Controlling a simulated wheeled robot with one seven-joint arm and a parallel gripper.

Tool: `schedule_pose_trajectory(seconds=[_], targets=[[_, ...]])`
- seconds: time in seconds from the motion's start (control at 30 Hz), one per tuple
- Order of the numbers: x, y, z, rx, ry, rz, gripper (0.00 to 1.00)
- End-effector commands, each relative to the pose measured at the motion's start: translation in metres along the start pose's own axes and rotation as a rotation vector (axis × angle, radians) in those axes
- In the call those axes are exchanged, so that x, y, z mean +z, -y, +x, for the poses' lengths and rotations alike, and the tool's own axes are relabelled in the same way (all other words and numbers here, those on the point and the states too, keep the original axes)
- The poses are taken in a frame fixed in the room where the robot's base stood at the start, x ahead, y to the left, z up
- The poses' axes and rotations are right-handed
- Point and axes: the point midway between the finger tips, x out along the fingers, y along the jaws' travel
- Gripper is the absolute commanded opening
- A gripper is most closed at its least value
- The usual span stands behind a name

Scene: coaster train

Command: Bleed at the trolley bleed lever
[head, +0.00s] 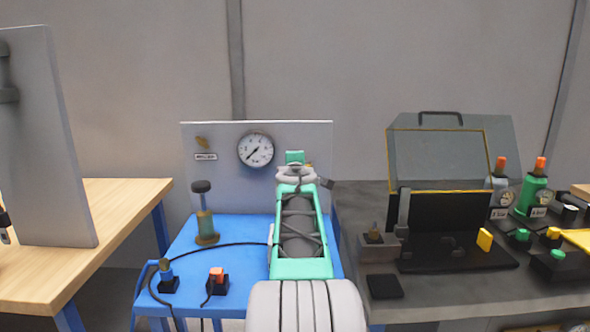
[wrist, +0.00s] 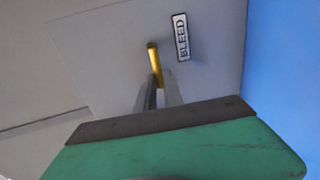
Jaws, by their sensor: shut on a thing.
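The brass bleed lever (wrist: 154,62) stands out from the grey panel (wrist: 105,50) in the wrist view, beside a label reading BLEED (wrist: 181,37). My gripper (wrist: 157,92) is shut on this lever, with the lever's brass end showing beyond the fingers. In the head view, my gripper (head: 296,170) is in front of the right part of the trolley panel (head: 225,185). It hides most of the lever there, and the fingertips cannot be made out.
A round gauge (head: 256,150) and a second brass fitting (head: 202,143) are on the panel. The blue trolley top (head: 235,245) bears a hand pump (head: 205,225), a cable and an orange-topped switch (head: 216,280). A dark bench (head: 420,310) with an open case is right; a wooden table (head: 50,270) is left.

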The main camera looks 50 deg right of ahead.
Motion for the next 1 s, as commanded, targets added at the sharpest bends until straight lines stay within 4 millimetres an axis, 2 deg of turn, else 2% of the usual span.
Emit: schedule_pose_trajectory(seconds=[0.1, 0.13, 0.4, 0.67, 0.77, 1.0], targets=[[0.0, 0.001, 0.0, -0.002, 0.0, 0.0, 0.0], [0.0, 0.001, 0.0, -0.002, 0.0, 0.0, 0.13], [0.0, 0.001, 0.0, -0.001, 0.0, 0.001, 0.34], [0.0, 0.0, -0.002, 0.0, 0.0, 0.001, 0.34], [0.0, -0.001, -0.014, 0.002, 0.0, 0.001, 0.34], [0.0, -0.001, -0.062, 0.003, 0.0, 0.001, 0.34]])
